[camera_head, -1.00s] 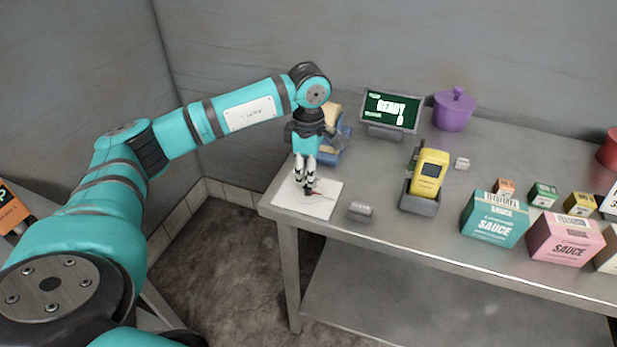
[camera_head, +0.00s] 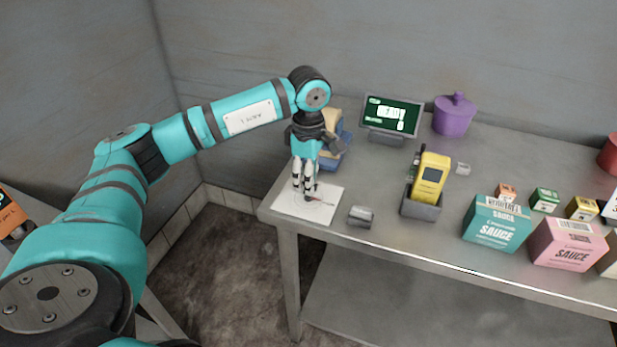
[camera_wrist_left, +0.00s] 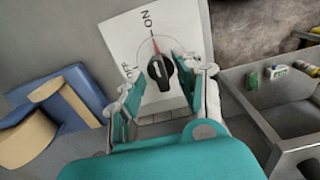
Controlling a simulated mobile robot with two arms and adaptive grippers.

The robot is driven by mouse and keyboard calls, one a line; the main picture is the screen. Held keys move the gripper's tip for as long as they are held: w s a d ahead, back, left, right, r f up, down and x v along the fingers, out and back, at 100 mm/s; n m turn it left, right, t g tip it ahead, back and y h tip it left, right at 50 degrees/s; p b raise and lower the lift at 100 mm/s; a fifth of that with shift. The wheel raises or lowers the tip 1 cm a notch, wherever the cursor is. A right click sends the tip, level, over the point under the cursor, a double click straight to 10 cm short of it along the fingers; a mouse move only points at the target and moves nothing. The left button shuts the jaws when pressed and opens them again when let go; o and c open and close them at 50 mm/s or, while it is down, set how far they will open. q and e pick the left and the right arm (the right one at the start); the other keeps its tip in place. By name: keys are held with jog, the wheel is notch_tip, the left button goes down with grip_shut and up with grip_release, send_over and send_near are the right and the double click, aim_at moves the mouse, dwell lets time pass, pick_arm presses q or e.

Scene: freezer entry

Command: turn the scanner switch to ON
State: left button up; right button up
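The scanner switch is a black knob (camera_wrist_left: 160,70) on a white plate (camera_wrist_left: 128,32), which also lies at the table's front left corner in the head view (camera_head: 285,206). In the wrist view the plate reads ON at the top and OFF at the left. A red pointer at the knob points up toward ON. My left gripper (camera_head: 308,196) reaches down over the plate. In the wrist view its fingers (camera_wrist_left: 165,82) stand apart on both sides of the knob, with a visible gap on the left. In the head view they largely hide the knob. My right gripper is out of view.
A yellow scanner (camera_head: 431,178) stands in a grey holder, with a small grey block (camera_head: 361,215) between it and the plate. Blue and tan items (camera_head: 333,150) sit close behind my gripper.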

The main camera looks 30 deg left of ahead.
pick_arm(q)
notch_tip(320, 180, up, 12)
dwell(0.6)
dwell(0.5)
